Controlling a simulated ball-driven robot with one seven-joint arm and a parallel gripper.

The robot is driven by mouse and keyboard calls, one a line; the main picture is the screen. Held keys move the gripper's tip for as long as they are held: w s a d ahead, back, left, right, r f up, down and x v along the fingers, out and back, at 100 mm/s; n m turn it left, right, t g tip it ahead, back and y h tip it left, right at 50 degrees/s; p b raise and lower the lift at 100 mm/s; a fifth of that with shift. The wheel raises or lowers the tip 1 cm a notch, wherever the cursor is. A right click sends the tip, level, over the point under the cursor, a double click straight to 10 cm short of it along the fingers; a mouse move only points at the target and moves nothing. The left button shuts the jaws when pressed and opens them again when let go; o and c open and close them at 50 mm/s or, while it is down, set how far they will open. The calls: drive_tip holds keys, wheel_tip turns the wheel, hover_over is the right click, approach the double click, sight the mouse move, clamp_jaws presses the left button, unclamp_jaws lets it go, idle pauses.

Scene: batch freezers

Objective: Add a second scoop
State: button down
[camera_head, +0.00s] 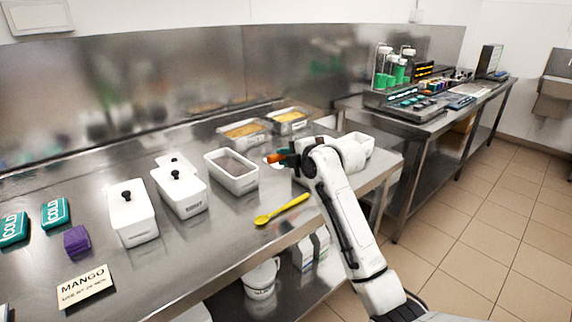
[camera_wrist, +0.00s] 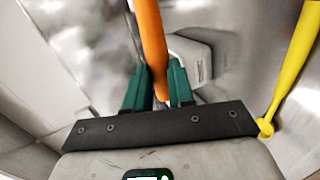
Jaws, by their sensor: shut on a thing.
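My gripper (camera_head: 288,157) is over the counter near the open white tub (camera_head: 232,170), to its right. In the wrist view its green fingers (camera_wrist: 159,88) are shut on an orange handle (camera_wrist: 152,40). The handle's orange end (camera_head: 274,158) also shows in the head view. What the handle belongs to is not clear, and whether it carries anything cannot be told. The open white tub holds something dull grey-brown. Another white tub (camera_head: 357,150) is partly hidden behind my arm.
A yellow spoon (camera_head: 282,209) lies on the counter in front of the tubs. Lidded white tubs (camera_head: 133,214) (camera_head: 181,190) stand at left. Two metal pans (camera_head: 245,140) (camera_head: 290,122) with yellowish contents sit behind. A MANGO card (camera_head: 86,287) lies front left.

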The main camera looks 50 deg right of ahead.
drive_tip(key=shift+s+f+t+h+b, duration=0.1)
drive_tip(key=shift+f+t+h+b, duration=0.6)
drive_tip(key=shift+b, duration=2.15)
drive_tip(key=shift+s+r+t+b, duration=0.1)
drive_tip(key=shift+r+t+b, duration=0.15)
drive_tip(key=shift+t+b, duration=0.25)
